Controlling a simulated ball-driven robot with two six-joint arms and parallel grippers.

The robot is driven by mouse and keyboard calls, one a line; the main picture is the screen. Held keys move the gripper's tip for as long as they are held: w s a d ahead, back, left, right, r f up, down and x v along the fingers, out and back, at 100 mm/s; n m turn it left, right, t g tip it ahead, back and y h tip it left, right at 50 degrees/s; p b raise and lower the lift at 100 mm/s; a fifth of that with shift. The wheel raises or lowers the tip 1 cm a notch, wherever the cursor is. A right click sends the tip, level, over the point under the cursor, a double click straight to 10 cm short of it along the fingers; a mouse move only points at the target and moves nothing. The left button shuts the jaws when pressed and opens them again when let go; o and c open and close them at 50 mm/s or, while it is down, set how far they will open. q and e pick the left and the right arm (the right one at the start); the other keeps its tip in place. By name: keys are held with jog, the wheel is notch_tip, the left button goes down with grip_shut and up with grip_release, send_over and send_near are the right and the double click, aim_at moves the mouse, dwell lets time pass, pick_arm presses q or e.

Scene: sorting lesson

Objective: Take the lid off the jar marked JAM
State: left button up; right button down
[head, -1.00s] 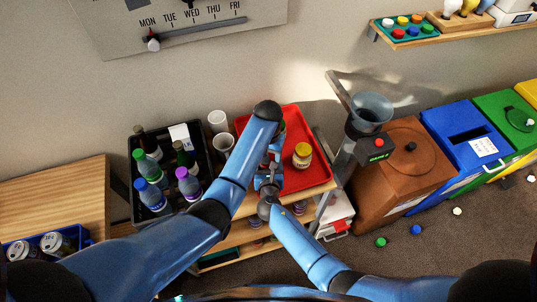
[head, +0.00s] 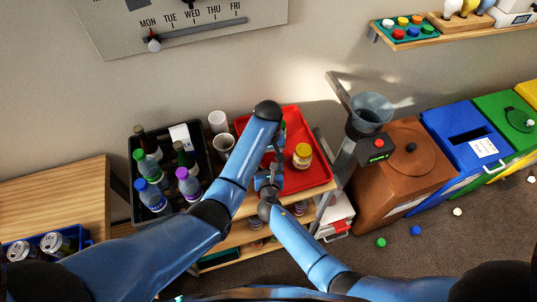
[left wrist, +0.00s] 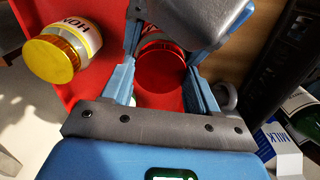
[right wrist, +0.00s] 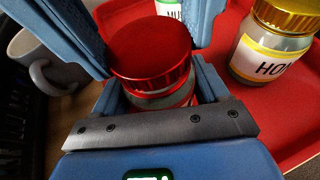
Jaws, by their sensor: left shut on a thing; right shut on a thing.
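A red-lidded jar is between my two grippers; its red lid (right wrist: 150,48) and a strip of its glass body (right wrist: 170,97) show in the right wrist view. My left gripper (left wrist: 162,70) is shut on the red lid. My right gripper (right wrist: 158,85) is shut on the body below the lid. The lid is over the jar's mouth; I cannot tell whether it is loose. The jar's label is mostly hidden, so I cannot read JAM. In the head view, my left arm covers most of the jar.
A yellow-lidded honey jar (head: 302,156) stands beside the grippers on the red tray (head: 316,178). Another jar with a partly visible white label (right wrist: 172,9) is behind. White cups (head: 223,146) and a black crate of bottles (head: 207,170) are to the left.

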aim_at(269, 158)
pick_arm(q)
jog(key=shift+r, duration=0.3)
jog(key=shift+r, duration=0.8)
jog(key=shift+r, duration=2)
pick_arm(e)
grip_release()
jog(key=shift+s, duration=0.1)
